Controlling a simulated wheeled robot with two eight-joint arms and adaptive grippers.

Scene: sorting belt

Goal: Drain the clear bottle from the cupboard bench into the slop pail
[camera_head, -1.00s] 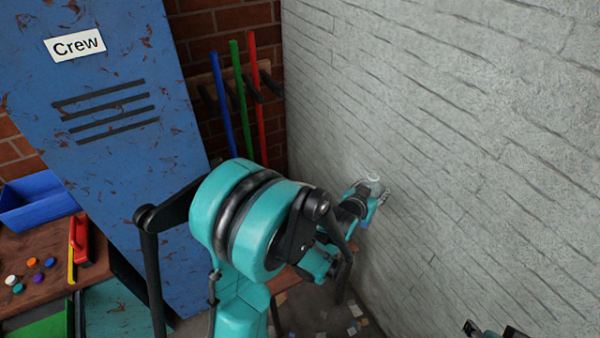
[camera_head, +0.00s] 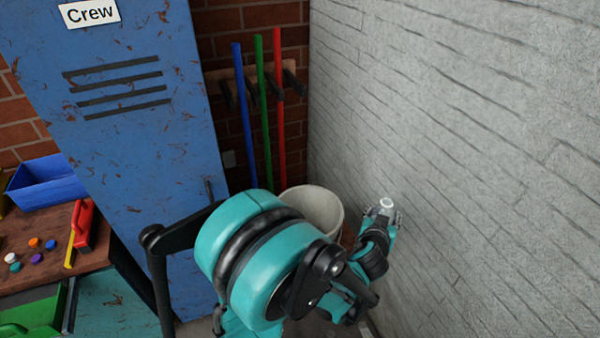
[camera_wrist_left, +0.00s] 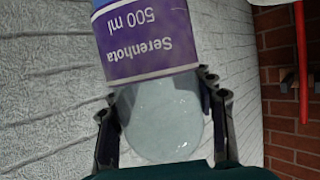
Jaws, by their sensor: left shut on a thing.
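The clear bottle (camera_wrist_left: 160,120) fills the middle of the left wrist view. It has a purple and white label reading "Serenhota 500 ml", upside down in that view. My left gripper (camera_wrist_left: 162,95) is shut on the bottle, one finger on each side. In the head view, only the clear top of the bottle (camera_head: 386,203) shows at the gripper, close to the grey wall. The slop pail (camera_head: 318,207) is a whitish bucket to the left of the gripper, partly hidden behind my arm. My right gripper is out of view.
A blue locker marked "Crew" (camera_head: 130,150) stands at left. Blue, green and red poles (camera_head: 279,110) hang on a rack behind the pail. A grey wall (camera_head: 480,170) closes off the right. A bench (camera_head: 35,235) with a blue bin stands far left.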

